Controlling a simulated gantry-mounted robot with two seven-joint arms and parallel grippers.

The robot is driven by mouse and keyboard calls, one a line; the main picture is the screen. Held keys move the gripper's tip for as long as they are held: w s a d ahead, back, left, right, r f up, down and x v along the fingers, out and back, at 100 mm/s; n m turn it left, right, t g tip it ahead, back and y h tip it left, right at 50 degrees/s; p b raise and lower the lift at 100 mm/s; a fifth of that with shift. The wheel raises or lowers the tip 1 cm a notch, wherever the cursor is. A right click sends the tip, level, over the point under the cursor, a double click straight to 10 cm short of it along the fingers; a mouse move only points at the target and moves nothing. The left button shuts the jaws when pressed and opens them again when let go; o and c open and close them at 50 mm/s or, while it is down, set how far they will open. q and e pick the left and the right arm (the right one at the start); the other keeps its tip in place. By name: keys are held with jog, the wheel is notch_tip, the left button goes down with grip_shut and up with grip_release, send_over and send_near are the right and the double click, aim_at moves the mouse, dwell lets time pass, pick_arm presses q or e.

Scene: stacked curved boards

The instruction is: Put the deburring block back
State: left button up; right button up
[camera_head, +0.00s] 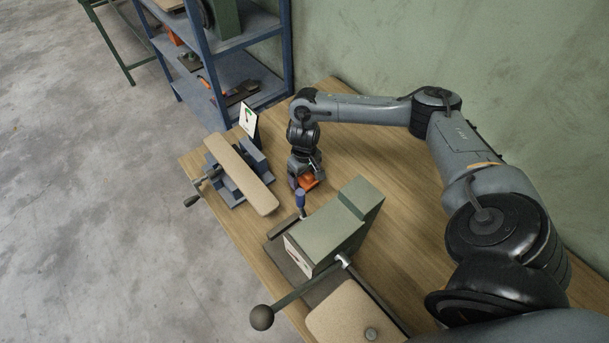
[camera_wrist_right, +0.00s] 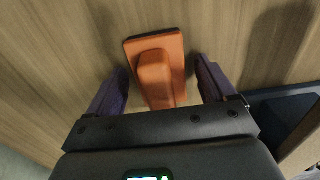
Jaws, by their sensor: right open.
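The orange deburring block (camera_head: 308,182) has a flat base with a raised grip, and it appears to lie on the wooden table. It also shows in the wrist view (camera_wrist_right: 156,75), with its raised grip between my fingers. My right gripper (camera_head: 304,178) points down over the block. In the wrist view its two dark fingers (camera_wrist_right: 162,78) are spread open, one on each side of the grip, with a visible gap at both sides. I cannot tell how far the fingertips are above the table. My left gripper is not in view.
A vise holding a curved board (camera_head: 241,174) stands left of my gripper, with a small card stand (camera_head: 249,121) behind it. A green machine with a lever (camera_head: 335,228) stands in front. A blue shelf rack (camera_head: 215,70) is behind the table (camera_head: 368,160).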

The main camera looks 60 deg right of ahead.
jog(key=shift+r, duration=0.55)
notch_tip(320, 180, up, 10)
jog(key=p, duration=0.5)
jog(key=shift+f, duration=0.1)
jog(key=shift+r+p, duration=0.55)
jog(key=shift+p, duration=0.05)
